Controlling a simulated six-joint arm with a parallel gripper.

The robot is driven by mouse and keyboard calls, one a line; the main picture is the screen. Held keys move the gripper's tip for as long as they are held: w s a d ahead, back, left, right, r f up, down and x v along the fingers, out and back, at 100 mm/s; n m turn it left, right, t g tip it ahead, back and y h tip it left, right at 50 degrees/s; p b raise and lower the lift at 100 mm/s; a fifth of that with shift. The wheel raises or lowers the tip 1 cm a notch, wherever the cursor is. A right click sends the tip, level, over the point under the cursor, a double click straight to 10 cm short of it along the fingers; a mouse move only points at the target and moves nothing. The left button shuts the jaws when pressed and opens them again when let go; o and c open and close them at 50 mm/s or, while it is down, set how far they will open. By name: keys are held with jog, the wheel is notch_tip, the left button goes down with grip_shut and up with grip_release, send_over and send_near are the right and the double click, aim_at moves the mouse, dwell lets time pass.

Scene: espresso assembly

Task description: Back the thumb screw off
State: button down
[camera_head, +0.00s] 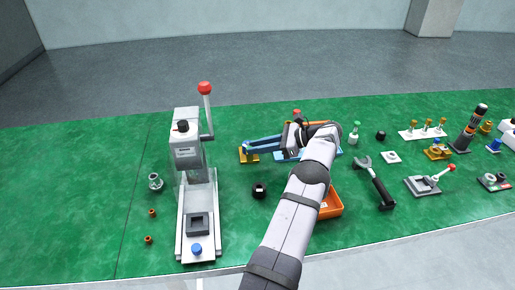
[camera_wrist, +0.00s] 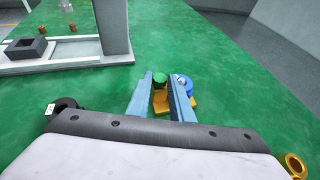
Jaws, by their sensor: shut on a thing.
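The thumb screw appears to be the green-topped knob (camera_wrist: 160,78) in the wrist view. It stands over a gold base (camera_wrist: 161,102), which also shows in the head view (camera_head: 250,158). My gripper (camera_wrist: 164,84) has its two long blue fingers on either side of the knob and is shut on it. In the head view my gripper (camera_head: 247,149) reaches left to the gold base, and the knob cannot be made out there. A blue and white round part (camera_wrist: 182,82) sits just right of the fingers in the wrist view. The screw's thread is hidden.
A grey lever press (camera_head: 187,150) with a red-knobbed handle stands left. A black round part (camera_head: 259,190) lies in front of the gold base. An orange tray (camera_head: 332,205) is partly behind my arm. A portafilter-like tool (camera_head: 375,182) and several small parts lie right.

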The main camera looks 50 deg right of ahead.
dwell(0.4)
jog(key=c, duration=1.6)
grip_release()
jog(key=shift+o, duration=0.2)
jog(key=shift+r, duration=0.1)
notch_tip(320, 180, up, 10)
